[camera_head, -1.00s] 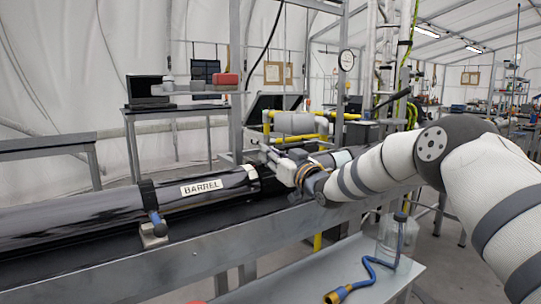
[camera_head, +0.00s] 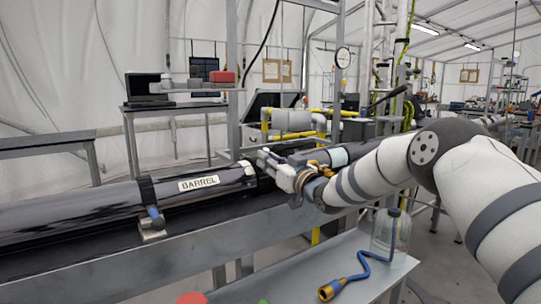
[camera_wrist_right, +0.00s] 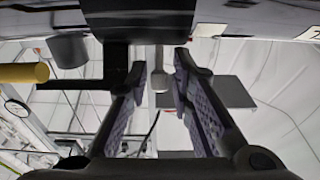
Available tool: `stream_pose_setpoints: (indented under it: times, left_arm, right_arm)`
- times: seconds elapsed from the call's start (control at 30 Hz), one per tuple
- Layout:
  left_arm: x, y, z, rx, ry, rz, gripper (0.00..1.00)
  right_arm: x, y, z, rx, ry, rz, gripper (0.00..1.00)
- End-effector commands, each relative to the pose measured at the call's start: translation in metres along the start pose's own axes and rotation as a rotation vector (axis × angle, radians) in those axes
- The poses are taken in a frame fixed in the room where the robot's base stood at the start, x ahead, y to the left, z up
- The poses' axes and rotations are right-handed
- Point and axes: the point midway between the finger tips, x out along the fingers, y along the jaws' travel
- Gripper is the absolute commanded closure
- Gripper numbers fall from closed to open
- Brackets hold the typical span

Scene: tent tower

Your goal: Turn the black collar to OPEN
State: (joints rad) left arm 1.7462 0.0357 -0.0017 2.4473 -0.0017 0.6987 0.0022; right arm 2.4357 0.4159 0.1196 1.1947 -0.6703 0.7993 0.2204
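The long black barrel (camera_head: 110,205), labelled BARREL, lies across the bench in the head view. My right gripper (camera_head: 268,163) is at its right end, pointing left, and hides much of the joint there. In the right wrist view a broad black cylindrical part (camera_wrist_right: 138,22), probably the black collar, lies across the top. The right gripper's two purple-padded fingers (camera_wrist_right: 160,68) stand well apart, with their tips near its lower edge. I cannot tell whether they touch it. No OPEN mark is readable. My left gripper is not in view.
A clamp with a blue handle (camera_head: 154,215) holds the barrel on the bench. Yellow pipes (camera_head: 318,118) stand behind the joint. A clear bottle (camera_head: 390,235) and a blue hose with a brass end (camera_head: 335,288) are on a lower shelf at the front right.

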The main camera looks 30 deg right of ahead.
Motion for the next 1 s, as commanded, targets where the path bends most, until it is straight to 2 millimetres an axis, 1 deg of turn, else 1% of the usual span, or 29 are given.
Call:
stream_pose_setpoints:
  times: [0.27, 0.37, 0.47, 0.6, 0.73, 0.8, 0.87, 1.0]
  left_arm:
    - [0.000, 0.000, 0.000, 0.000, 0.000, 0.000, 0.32]
    - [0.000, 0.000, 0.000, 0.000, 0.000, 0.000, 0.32]
    - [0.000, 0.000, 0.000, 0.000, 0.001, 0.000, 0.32]
    - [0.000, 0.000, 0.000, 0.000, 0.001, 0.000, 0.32]
    - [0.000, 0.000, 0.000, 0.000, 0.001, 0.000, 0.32]
    - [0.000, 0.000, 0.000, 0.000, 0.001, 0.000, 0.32]
    - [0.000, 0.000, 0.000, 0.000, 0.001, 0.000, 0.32]
    - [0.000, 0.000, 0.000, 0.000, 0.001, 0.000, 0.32]
  right_arm:
    - [0.000, 0.000, -0.006, 0.000, 0.014, 0.000, 0.76]
    - [-0.008, 0.001, -0.007, 0.000, 0.015, 0.000, 0.76]
    - [-0.029, 0.001, -0.007, 0.004, 0.013, 0.001, 0.76]
    - [-0.067, 0.001, -0.006, 0.003, 0.012, 0.002, 0.76]
    - [-0.097, 0.001, -0.004, 0.003, 0.011, 0.002, 0.76]
    - [-0.108, 0.001, -0.003, 0.001, 0.010, 0.001, 0.76]
    - [-0.114, 0.001, -0.003, 0.000, 0.010, 0.001, 0.76]
    - [-0.119, 0.000, -0.003, 0.000, 0.010, 0.000, 0.76]
